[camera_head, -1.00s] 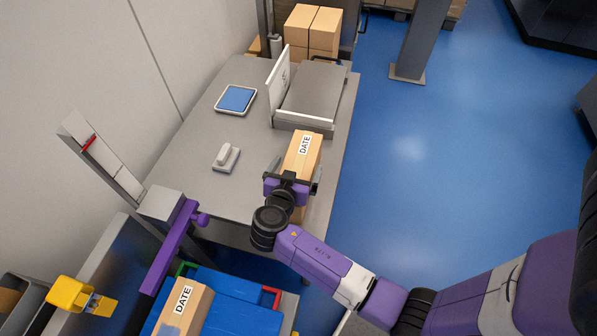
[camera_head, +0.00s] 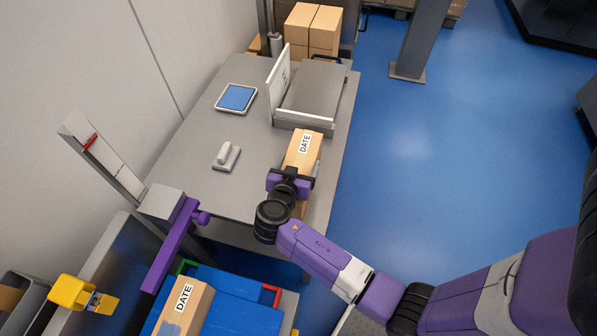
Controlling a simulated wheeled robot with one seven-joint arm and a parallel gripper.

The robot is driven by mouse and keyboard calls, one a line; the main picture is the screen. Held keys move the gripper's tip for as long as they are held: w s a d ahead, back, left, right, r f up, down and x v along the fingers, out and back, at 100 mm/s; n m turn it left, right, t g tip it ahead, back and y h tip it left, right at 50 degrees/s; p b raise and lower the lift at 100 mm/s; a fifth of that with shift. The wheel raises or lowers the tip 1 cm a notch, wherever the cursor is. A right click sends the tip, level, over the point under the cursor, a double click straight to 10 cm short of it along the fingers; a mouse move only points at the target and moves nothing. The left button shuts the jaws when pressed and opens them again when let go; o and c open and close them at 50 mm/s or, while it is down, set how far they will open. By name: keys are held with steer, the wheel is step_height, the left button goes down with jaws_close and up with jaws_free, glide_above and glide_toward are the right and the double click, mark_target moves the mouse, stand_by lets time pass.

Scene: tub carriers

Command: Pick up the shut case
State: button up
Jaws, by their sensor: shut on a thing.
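The shut case is a tan cardboard box (camera_head: 303,148) with a white label reading "DATE" on its top. It is at the right edge of the grey table (camera_head: 200,180), in front of the grey machine. My gripper (camera_head: 291,180) is at the near end of this case, with its jaws shut on it. The jaws and wrist hide the near part of the case. I cannot tell whether the case touches the table. A second tan case (camera_head: 184,306) with a "DATE" label lies at the lower left on blue tubs.
A grey machine with a white upright panel (camera_head: 302,95) stands just behind the case. A blue-screened tablet (camera_head: 236,98) and a grey hand tool (camera_head: 226,157) lie on the table. Blue tubs (camera_head: 240,313) stand in front.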

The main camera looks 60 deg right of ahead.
steer(key=shift+w+r, duration=0.1)
steer(key=shift+r, duration=0.15)
